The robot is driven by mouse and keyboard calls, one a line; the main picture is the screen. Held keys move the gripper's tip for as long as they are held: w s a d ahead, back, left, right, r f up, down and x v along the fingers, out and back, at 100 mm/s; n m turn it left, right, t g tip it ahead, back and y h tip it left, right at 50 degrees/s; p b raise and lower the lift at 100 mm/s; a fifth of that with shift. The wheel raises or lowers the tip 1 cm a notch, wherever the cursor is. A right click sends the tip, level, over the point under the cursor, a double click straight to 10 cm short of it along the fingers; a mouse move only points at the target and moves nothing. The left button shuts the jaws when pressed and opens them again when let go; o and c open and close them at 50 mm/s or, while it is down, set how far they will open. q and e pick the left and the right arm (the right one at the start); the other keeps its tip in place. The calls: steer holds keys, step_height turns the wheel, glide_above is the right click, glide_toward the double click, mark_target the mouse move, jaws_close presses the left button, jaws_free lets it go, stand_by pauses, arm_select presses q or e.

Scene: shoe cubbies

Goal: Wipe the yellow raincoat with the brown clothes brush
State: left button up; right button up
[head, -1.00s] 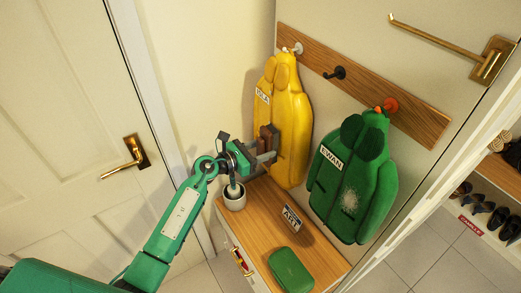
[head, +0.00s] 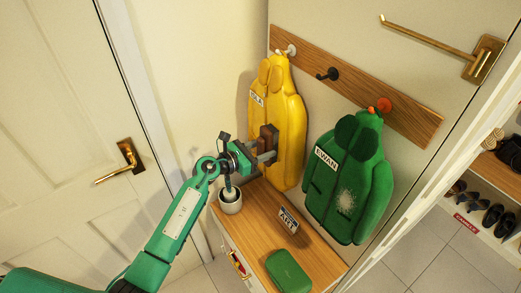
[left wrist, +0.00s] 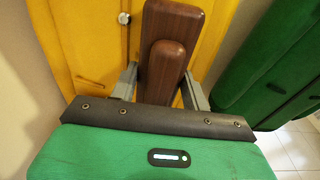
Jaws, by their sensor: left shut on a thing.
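The yellow raincoat (head: 290,125) hangs from a peg on the wall board, with a name label on its upper left. My left gripper (head: 262,152) is shut on the brown clothes brush (head: 267,139) and holds it at the front of the raincoat. In the left wrist view the brush (left wrist: 168,60) stands between the two fingers, with the raincoat (left wrist: 85,40) right behind it. The brush's far side is hidden, so I cannot tell whether it touches the coat. My right gripper is not in view.
A green coat (head: 350,185) labelled EWAN, with a pale patch, hangs to the right. A brass rail (head: 430,40) juts out at upper right.

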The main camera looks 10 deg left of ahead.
mark_target(258, 142)
arm_select(q)
steer(key=shift+r, duration=0.1)
step_height(258, 142, up, 4)
steer(key=p, duration=0.3)
steer(key=shift+p, duration=0.3)
